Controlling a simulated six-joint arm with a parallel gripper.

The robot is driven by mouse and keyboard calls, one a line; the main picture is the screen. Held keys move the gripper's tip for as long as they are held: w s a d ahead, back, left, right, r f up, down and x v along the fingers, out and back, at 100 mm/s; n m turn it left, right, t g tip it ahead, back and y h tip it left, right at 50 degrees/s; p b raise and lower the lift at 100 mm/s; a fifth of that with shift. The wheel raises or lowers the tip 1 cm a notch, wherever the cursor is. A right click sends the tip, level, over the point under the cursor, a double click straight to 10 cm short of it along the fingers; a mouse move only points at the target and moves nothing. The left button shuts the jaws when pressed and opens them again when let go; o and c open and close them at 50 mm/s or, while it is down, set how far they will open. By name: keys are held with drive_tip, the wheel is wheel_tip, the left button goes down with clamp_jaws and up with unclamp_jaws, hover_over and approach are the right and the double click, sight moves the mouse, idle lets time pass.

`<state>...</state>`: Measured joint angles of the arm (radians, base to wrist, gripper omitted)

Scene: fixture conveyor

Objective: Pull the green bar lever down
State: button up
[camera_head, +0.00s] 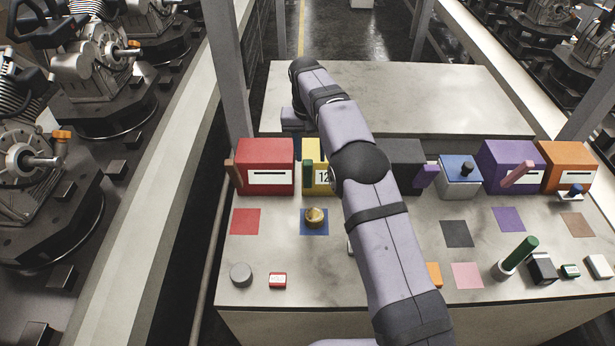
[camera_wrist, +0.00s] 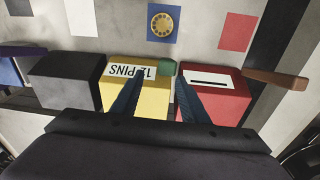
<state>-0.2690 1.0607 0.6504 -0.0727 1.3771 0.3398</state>
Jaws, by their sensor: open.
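The green bar lever (camera_head: 308,174) is on the left side of the yellow box (camera_head: 320,186) in the head view and looks upright there. In the wrist view its green end (camera_wrist: 167,68) shows beside the yellow box (camera_wrist: 152,99), at the edge nearest the red box. My gripper (camera_wrist: 160,78) is open, with its two dark blue fingers apart. The green end appears between and just past the fingertips in that view; I see no contact. Nothing is held. In the head view my arm hides part of the yellow box and most of the gripper.
The red box (camera_head: 265,166) with a brown bar (camera_wrist: 275,79) stands left of the lever. A black box (camera_head: 408,160) with a purple bar stands right. A brass dial (camera_head: 315,217) sits on a blue square in front. A separate green stick (camera_head: 521,252) leans at front right.

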sight(308, 179)
drive_tip(key=shift+s+a+f+n+g+y, duration=0.15)
drive_tip(key=shift+s+a+f+g, duration=0.05)
drive_tip(key=shift+s+f, duration=0.2)
drive_tip(key=shift+s+a+f+n+g+y, duration=0.2)
drive_tip(key=shift+s+f, duration=0.1)
drive_tip(key=shift+f, duration=0.2)
drive_tip(key=shift+f+p, duration=1.55)
drive_tip(key=shift+f, duration=2.1)
clamp_jaws()
